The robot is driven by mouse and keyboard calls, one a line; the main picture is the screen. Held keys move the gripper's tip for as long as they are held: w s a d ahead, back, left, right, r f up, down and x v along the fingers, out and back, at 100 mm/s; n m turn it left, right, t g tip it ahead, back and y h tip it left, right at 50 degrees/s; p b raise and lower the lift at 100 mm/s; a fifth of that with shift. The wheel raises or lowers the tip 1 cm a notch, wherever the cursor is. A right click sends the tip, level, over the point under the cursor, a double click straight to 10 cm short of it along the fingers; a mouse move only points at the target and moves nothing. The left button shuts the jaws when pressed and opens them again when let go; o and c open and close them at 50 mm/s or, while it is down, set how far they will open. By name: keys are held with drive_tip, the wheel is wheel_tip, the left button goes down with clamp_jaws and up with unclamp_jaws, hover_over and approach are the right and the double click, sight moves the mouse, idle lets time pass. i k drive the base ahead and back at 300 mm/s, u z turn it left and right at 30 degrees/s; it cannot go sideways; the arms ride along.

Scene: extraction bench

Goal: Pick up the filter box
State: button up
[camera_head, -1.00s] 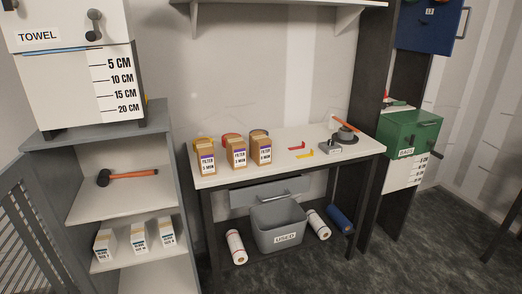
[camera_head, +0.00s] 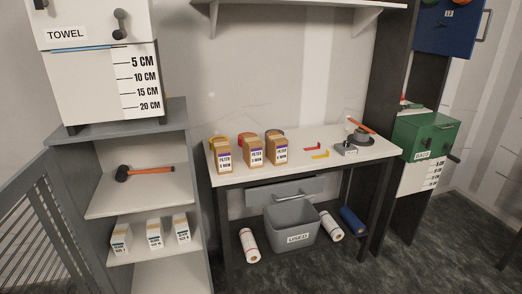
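Three brown filter boxes with white and purple "FILTER" labels stand upright in a row at the left of the white bench top. They are the left filter box (camera_head: 224,155), the middle filter box (camera_head: 251,152) and the right filter box (camera_head: 277,149). The labels seem to differ in their second line, which is too small to read surely. Rolls in yellow, red and dark colours sit partly hidden behind the boxes. My gripper is not in view.
The bench (camera_head: 310,162) has free room at its middle front. A grey "USED" bin (camera_head: 291,222) stands below. A shelf unit (camera_head: 140,195) at left holds a hammer (camera_head: 145,173) and white boxes (camera_head: 155,235).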

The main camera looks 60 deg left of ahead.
sight(276, 145)
drive_tip(key=z, duration=0.1)
drive_tip(key=k, duration=0.2)
drive_tip(key=u, duration=3.2)
drive_tip(key=k, duration=0.65)
drive_tip(key=z, duration=0.2)
drive_tip(key=i, duration=0.75)
drive_tip(key=z, duration=0.1)
